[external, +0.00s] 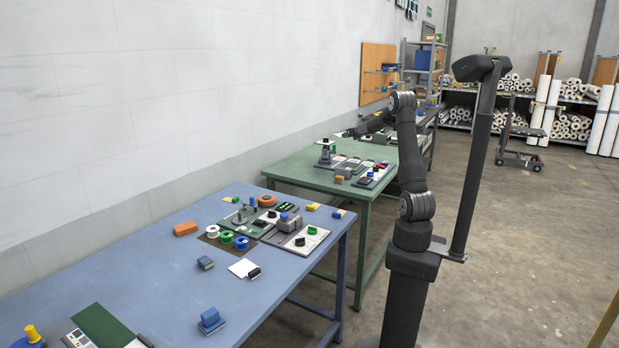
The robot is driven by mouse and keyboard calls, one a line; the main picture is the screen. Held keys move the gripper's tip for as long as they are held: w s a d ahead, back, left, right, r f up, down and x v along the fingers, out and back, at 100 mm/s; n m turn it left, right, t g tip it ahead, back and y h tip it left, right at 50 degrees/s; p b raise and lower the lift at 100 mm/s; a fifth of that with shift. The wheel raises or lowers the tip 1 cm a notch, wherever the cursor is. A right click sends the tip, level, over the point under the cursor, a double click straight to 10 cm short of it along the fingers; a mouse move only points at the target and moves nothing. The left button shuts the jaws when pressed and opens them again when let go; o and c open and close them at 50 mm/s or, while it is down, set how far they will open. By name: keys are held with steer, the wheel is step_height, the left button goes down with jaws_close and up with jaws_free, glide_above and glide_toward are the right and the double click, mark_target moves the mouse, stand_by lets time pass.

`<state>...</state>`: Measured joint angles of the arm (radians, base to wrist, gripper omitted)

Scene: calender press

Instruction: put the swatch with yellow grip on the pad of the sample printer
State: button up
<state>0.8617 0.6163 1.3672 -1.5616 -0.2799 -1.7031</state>
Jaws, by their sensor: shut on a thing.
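My arm reaches out over the green table, and my gripper (347,133) is small and far off above its back part, near the wall. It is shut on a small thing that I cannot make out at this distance. I cannot pick out a yellow grip at the gripper. On the green table (300,171) stands a grey upright device (325,154) with flat panels beside it. I cannot tell whether this is the sample printer or where its pad is.
A plain wall runs behind both tables.

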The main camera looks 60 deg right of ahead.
steer(key=s+d+f+n+t+y, duration=0.1)
steer(key=s+d+f+n+y, duration=0.3)
steer(key=s, duration=0.4)
steer(key=s+d+f+n+t+y, duration=0.1)
steer(key=s+d+f+n+y, duration=0.2)
steer(key=s+d, duration=0.35)
glide_above(359, 167)
steer(key=shift+m, duration=0.3)
step_height(359, 167, down, 8)
steer(key=shift+a+r, duration=0.1)
steer(key=shift+r, duration=0.05)
steer(key=shift+f, duration=2)
steer(key=shift+f, duration=0.1)
steer(key=shift+f, duration=0.5)
steer(key=o, duration=1.1)
steer(key=shift+f, duration=0.1)
steer(key=shift+c, duration=0.2)
